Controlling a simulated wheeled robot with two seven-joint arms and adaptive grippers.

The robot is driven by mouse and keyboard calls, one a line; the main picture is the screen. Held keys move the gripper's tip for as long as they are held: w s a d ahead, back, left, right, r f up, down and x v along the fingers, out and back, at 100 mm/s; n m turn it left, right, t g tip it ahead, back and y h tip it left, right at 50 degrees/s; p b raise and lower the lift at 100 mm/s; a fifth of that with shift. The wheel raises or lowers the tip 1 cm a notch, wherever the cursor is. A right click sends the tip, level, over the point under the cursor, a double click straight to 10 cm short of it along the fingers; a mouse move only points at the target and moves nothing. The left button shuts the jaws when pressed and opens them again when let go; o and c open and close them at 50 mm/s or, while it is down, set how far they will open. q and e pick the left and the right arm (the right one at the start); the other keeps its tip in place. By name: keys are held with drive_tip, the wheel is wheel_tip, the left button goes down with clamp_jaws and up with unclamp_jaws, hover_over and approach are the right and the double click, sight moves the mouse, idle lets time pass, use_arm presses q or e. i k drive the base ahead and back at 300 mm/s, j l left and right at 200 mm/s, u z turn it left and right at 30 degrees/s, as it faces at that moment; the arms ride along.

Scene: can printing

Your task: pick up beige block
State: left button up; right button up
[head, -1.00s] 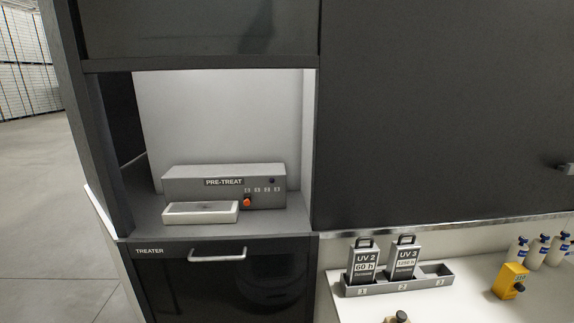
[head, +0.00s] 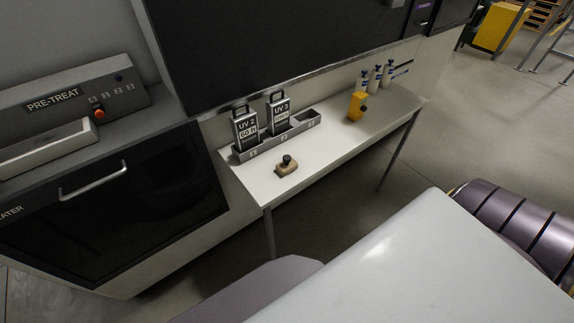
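The beige block (head: 286,167) is a small tan piece with a black knob on top. It lies on the white side table (head: 330,147), near the table's front left part, in front of the grey rack. Nothing is touching it. Neither of my grippers shows in the head view.
A grey rack (head: 262,147) at the table's back left holds the UV 2 cassette (head: 245,130) and UV 3 cassette (head: 279,113); its third slot is empty. A yellow device (head: 356,106) and several white bottles (head: 376,78) stand farther right. The PRE-TREAT unit (head: 75,95) stands left.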

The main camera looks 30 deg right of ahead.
sight(288, 164)
drive_tip(key=l+u, duration=0.15)
drive_tip(key=l, duration=0.35)
drive_tip(key=k+l+u, duration=0.1)
drive_tip(key=l, duration=0.35)
drive_tip(key=k+l+u, duration=0.15)
drive_tip(key=l, duration=0.35)
drive_tip(key=i, duration=0.05)
